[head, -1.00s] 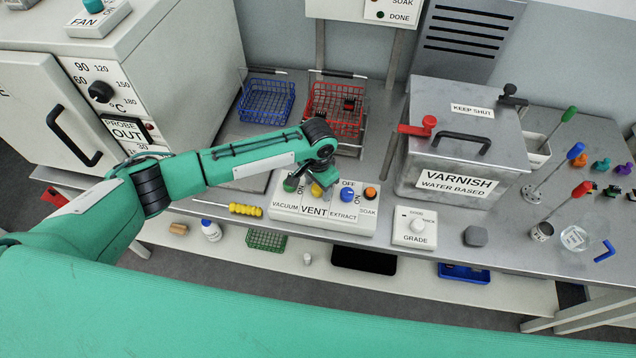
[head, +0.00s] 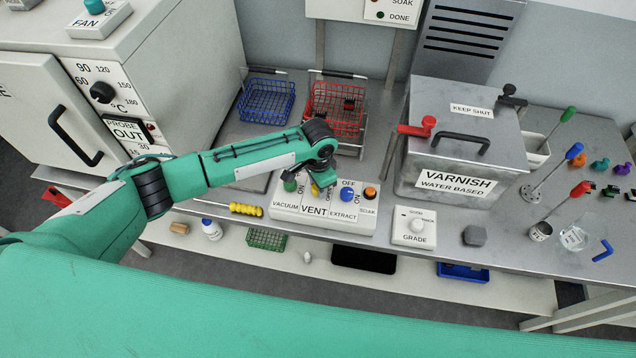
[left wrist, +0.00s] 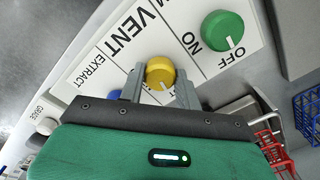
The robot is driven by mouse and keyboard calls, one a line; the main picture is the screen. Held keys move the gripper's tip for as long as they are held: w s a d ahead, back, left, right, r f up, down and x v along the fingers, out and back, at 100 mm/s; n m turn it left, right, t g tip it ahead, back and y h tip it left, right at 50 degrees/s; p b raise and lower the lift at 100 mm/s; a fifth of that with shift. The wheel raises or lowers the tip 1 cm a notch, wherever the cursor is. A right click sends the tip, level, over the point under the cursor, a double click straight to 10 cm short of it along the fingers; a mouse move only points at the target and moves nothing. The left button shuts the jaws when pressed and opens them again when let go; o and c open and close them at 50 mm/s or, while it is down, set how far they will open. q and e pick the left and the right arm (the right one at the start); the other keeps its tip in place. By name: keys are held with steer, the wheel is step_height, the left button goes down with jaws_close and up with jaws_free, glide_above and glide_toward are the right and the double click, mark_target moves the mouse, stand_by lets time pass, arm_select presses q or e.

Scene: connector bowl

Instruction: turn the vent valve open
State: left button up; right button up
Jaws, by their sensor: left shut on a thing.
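The vent valve is a yellow knob (head: 315,190) on a white panel (head: 284,213), above the label VENT. In the left wrist view the yellow knob (left wrist: 160,72) sits between the two grey fingers of my left gripper (left wrist: 160,86), which is shut on it. A white pointer line shows on the knob's face. In the head view my left gripper (head: 322,183) reaches down over the panel and partly hides the knob. A green vacuum knob (left wrist: 222,30) is beside it, its white line toward OFF. My right gripper is not in view.
On the same panel are a blue extract knob (head: 347,194) and an orange soak button (head: 370,192), close to my left gripper.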

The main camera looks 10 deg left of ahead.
arm_select(q)
steer(key=m, duration=0.3)
steer(key=shift+r+m+p, duration=0.15)
steer(key=shift+m+p, duration=0.15)
steer(key=shift+p, duration=0.05)
steer(key=m, duration=0.3)
steer(key=shift+w+m, duration=0.1)
steer(key=shift+m, duration=0.2)
steer(key=m, duration=0.4)
steer(key=shift+m, duration=2.2)
steer(key=o, duration=1)
steer(key=shift+c, duration=0.2)
